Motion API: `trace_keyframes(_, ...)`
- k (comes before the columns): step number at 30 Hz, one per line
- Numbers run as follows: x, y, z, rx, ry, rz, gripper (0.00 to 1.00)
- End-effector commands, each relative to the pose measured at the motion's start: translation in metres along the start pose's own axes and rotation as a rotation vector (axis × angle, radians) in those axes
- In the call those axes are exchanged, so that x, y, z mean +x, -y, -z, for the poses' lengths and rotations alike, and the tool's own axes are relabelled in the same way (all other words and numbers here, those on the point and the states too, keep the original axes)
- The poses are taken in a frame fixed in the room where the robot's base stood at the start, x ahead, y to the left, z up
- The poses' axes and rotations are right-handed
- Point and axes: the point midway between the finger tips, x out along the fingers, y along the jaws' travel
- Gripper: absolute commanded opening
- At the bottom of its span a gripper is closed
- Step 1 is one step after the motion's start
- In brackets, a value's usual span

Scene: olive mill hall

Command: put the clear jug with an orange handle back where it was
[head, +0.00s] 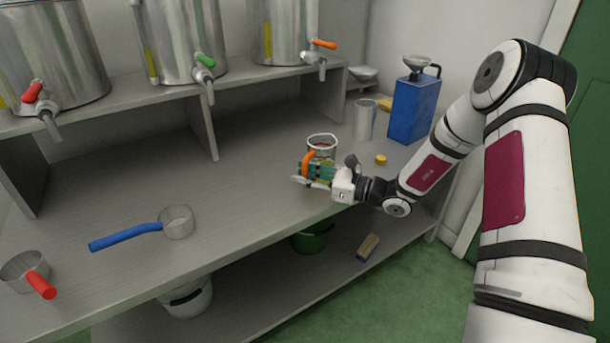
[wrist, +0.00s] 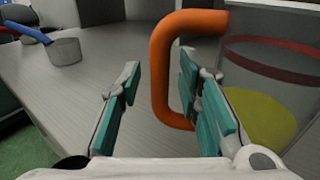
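The clear jug (head: 322,142) stands upright on the grey bench, right of centre in the head view. Its orange handle (head: 308,158) faces my gripper (head: 303,172). In the wrist view, the clear jug (wrist: 270,75) fills the right side, with a red band and a yellow-green patch low down. The orange handle (wrist: 166,75) shows between the two teal-padded fingers of my gripper (wrist: 158,95). The fingers are apart, with a clear gap between the left finger and the handle. The right finger covers part of the handle's lower end; I cannot tell whether it touches.
A clear cylinder (head: 364,120), a blue can (head: 414,105) with a funnel and a yellow cap (head: 380,160) stand beyond the jug. A blue-handled pot (head: 176,222) and a red-handled pot (head: 27,271) are at left. Steel tanks (head: 185,40) stand on the raised shelf. The bench middle is clear.

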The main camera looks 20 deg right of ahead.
Motion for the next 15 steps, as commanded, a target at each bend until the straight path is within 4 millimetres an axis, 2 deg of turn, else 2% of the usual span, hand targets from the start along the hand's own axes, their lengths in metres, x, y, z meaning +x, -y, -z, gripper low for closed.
trace_keyframes(5, -0.006, 0.001, -0.004, 0.000, -0.001, 0.003, 0.31)
trace_keyframes(8, -0.021, 0.001, -0.004, 0.000, -0.001, 0.003, 0.31)
trace_keyframes(15, -0.072, 0.001, -0.004, 0.002, -0.001, 0.004, 0.31)
